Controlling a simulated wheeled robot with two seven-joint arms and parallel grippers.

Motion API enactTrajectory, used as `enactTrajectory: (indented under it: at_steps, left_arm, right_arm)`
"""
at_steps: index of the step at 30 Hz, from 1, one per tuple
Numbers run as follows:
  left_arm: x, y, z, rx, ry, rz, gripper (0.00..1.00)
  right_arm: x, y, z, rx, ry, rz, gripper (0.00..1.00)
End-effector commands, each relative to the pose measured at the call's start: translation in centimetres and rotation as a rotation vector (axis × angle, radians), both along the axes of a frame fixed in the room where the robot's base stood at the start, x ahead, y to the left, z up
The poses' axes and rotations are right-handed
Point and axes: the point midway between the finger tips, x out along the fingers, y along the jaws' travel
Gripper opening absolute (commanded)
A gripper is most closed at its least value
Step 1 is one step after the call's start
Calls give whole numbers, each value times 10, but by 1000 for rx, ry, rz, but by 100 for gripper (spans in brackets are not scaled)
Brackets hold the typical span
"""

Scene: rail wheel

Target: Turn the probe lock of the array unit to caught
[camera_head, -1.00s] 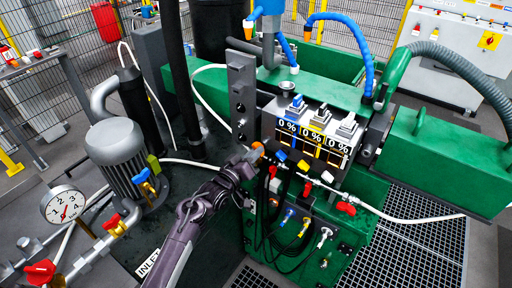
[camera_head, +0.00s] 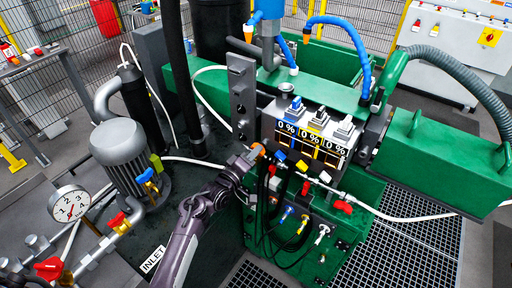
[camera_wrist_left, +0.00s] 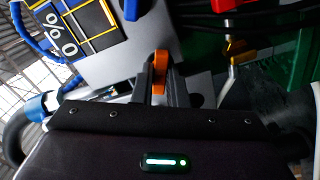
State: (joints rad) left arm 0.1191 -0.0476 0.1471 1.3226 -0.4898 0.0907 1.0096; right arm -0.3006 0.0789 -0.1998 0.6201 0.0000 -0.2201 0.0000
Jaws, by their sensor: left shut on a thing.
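The array unit (camera_head: 310,133) stands at the centre of the head view, with three panels reading 0 % and a row of coloured knobs below. A small orange lever, which looks like the probe lock (camera_head: 257,150), is at its lower left corner. My left gripper (camera_head: 251,157) reaches it from the lower left. In the left wrist view the orange lever (camera_wrist_left: 161,68) stands between the two fingers, and the gripper is shut on it. The fingers partly hide the lever, and I cannot read its lock position. My right gripper is not in view.
Blue, yellow and red knobs (camera_head: 302,165) sit just right of the gripper, with black cables hanging below. A grey upright plate (camera_head: 241,90) rises behind the gripper. A motor (camera_head: 119,150) and a gauge (camera_head: 68,203) stand to the left. A red-handled valve (camera_head: 342,206) is at the right.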

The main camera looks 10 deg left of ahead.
Motion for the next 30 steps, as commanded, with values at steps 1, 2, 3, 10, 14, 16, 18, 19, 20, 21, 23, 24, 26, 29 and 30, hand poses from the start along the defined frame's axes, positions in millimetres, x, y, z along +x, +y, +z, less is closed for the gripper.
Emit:
enactTrajectory:
  at_steps: [1, 2, 3, 10, 14, 16, 18, 19, 20, 21, 23, 24, 26, 29, 30]
  left_arm:
    - [0, 0, 1, -29, 13, 0, 0]
    - [0, 0, 1, -43, 17, 0, 0]
    - [0, 0, 0, -56, 22, 0, 0]
    - [0, 0, -1, -67, 26, 0, 0]
    - [0, 0, 0, -76, 29, 0, 0]
    - [0, 0, 1, -111, 41, 0, 0]
    - [0, 0, 3, -169, 61, 0, 0]
    - [0, -1, 3, -199, 72, 0, 0]
    - [0, 0, 3, -227, 83, 1, 0]
    - [0, 0, 3, -265, 97, 1, 0]
    - [0, 0, 2, -321, 118, 1, 0]
    - [0, 0, 2, -355, 131, 1, 0]
    - [0, 0, 2, -397, 145, 1, 0]
    - [0, 0, -1, -414, 152, 0, 19]
    - [0, 0, -1, -413, 151, 0, 24]
  right_arm:
    - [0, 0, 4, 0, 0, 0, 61]
    - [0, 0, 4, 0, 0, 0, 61]
    - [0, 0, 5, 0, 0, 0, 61]
    - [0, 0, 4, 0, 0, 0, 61]
    - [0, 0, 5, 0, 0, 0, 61]
    - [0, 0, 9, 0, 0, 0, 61]
    - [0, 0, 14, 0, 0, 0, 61]
    - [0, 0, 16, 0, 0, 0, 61]
    - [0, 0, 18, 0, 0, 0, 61]
    - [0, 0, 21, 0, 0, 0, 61]
    - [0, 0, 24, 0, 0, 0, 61]
    - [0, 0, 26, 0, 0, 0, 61]
    - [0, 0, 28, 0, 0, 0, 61]
    - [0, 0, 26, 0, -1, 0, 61]
    - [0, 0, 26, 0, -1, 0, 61]
